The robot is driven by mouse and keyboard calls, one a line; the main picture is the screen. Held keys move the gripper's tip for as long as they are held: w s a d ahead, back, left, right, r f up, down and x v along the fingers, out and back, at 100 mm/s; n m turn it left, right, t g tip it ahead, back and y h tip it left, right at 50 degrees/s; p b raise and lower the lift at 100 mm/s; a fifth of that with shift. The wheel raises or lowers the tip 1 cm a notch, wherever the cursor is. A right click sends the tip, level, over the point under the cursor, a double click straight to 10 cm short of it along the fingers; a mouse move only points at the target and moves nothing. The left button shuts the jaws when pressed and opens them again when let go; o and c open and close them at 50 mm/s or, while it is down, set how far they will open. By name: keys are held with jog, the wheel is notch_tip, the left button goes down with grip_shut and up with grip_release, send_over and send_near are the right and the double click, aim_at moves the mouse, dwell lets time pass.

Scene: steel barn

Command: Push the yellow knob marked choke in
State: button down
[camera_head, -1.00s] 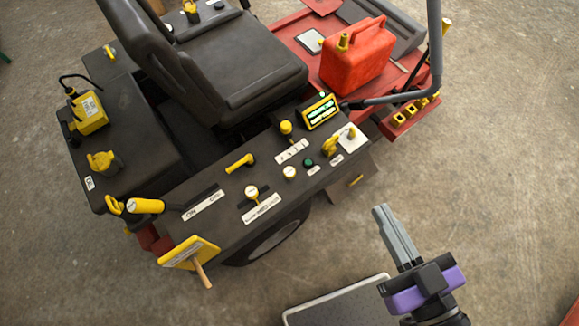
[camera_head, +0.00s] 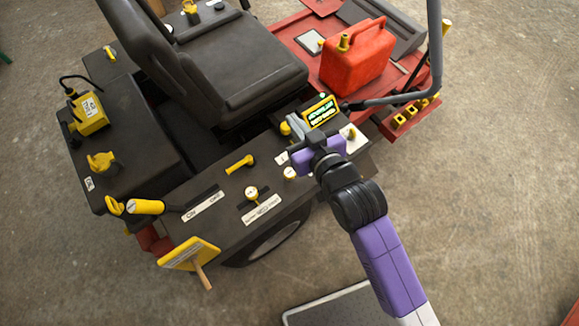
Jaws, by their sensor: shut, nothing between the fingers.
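The dark control panel (camera_head: 225,190) of the red machine carries several yellow controls. Another yellow knob (camera_head: 285,128) stands farther back, right beside my fingertips. The lettering is too small to tell which one is marked choke. My gripper (camera_head: 296,124) is shut and empty, reaching over the panel's right part. I cannot tell whether it touches the back knob.
A lit display (camera_head: 320,110) stands just right of my fingertips. The seat (camera_head: 230,60) and red fuel can (camera_head: 353,55) are behind. Open floor lies at the right.

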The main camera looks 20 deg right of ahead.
jog(key=w+a+f+n+g, duration=0.1)
jog(key=w+a+f+g, duration=0.2)
jog(key=w+g, duration=0.5)
jog(key=n+g+h, duration=0.1)
jog(key=g+h, duration=0.1)
jog(key=g, duration=0.4)
send_over(290, 173)
notch_tip(290, 173, down, 5)
jog(key=shift+w, duration=0.1)
jog(key=shift+f, duration=0.1)
notch_tip(290, 173, down, 14)
jog(key=shift+r, duration=0.1)
jog(key=shift+f+b, duration=0.65)
jog(key=shift+f, duration=0.8)
